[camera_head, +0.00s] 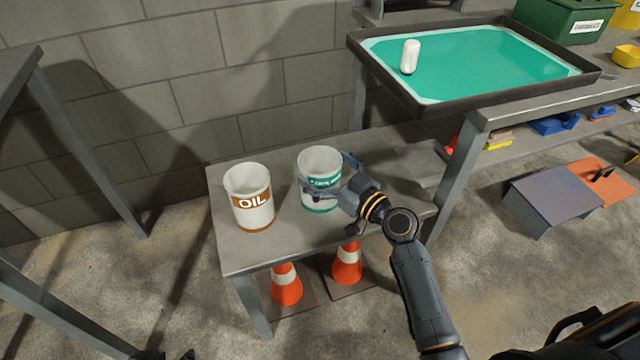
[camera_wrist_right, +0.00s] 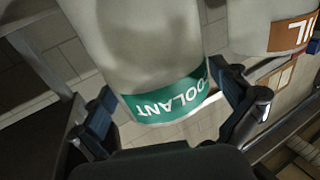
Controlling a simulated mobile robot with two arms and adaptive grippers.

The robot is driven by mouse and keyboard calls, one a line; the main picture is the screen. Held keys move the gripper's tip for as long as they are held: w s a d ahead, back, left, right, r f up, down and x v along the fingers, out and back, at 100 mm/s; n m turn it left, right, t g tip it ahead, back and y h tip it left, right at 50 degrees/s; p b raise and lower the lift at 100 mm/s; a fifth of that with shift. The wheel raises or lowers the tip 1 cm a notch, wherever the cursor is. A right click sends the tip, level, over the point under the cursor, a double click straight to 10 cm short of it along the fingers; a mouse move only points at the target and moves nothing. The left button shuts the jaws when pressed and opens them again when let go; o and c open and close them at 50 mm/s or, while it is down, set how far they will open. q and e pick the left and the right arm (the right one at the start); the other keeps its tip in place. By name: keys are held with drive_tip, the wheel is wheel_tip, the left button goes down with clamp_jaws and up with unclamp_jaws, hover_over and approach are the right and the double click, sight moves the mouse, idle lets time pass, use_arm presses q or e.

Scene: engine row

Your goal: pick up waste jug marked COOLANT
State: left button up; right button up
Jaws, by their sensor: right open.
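The COOLANT jug (camera_head: 320,162), white with a green label band, stands upright on a small grey table (camera_head: 290,255). My right gripper (camera_head: 328,180) is open, with its fingers on either side of the jug; the jug is partly hidden behind it. In the right wrist view the COOLANT jug (camera_wrist_right: 150,60) fills the space between the two spread fingers (camera_wrist_right: 170,100). I cannot tell whether either finger touches it. Small dark parts at the bottom edge of the head view look like my left gripper (camera_head: 168,355), mostly cut off.
A white OIL jug (camera_head: 250,190) with a brown band stands left of the COOLANT jug, close by. Two orange cones (camera_head: 286,285) stand below the table. A dark tray with a green inside (camera_head: 470,65) lies on the higher bench at right. A block wall (camera_head: 220,60) is behind.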

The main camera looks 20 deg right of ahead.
drive_tip(key=shift+w+a, duration=0.15)
drive_tip(key=shift+w, duration=0.2)
drive_tip(key=shift+c, duration=0.4)
drive_tip(key=c, duration=1.4)
drive_tip(key=shift+r, duration=0.2)
